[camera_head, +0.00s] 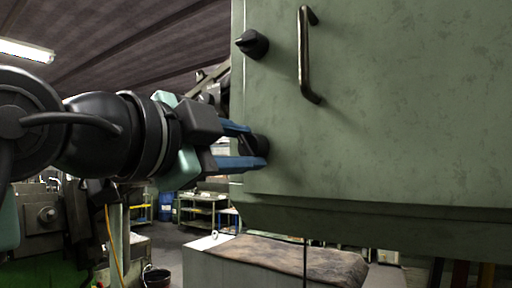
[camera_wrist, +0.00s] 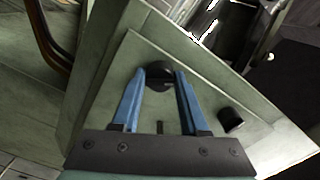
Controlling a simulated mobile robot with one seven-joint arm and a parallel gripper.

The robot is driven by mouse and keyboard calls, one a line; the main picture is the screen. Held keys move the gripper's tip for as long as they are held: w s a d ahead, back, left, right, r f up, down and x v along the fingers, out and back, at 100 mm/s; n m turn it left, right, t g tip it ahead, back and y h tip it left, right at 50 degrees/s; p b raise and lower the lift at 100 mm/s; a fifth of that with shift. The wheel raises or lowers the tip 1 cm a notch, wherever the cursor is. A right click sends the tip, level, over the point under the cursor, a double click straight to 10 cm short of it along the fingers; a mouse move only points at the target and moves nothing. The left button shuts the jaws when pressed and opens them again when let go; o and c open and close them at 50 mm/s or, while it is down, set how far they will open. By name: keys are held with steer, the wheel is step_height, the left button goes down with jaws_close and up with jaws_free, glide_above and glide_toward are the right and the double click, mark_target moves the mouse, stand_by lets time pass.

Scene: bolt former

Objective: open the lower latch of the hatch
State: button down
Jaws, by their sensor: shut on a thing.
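The hatch (camera_head: 390,110) is a green panel filling the right of the head view, with a dark curved handle (camera_head: 304,60). The upper latch (camera_head: 252,43) is a black knob near the hatch's left edge. The lower latch (camera_head: 258,146) is a black knob below it, partly hidden by my fingers. My gripper (camera_head: 262,152) reaches it from the left. In the wrist view, the blue fingers of my gripper (camera_wrist: 161,78) are shut on the lower latch (camera_wrist: 159,72), one on each side. The upper latch (camera_wrist: 230,120) shows at the right there.
A grey block with a worn brown top (camera_head: 290,258) stands below the hatch. Shelves with items (camera_head: 203,210) are in the background at left. The hatch handle is to the right of the latches, clear of my gripper.

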steer(key=m, duration=0.7)
steer(key=shift+r+b, duration=0.15)
steer(key=shift+b, duration=0.25)
steer(key=shift+c, duration=1.2)
jaws_free()
steer(key=shift+d, duration=0.2)
steer(key=shift+a, duration=0.15)
steer(key=shift+s+a, duration=0.3)
steer(key=shift+s, duration=0.05)
steer(key=b+v, duration=0.1)
steer(key=v, duration=0.6)
steer(key=shift+b, duration=0.3)
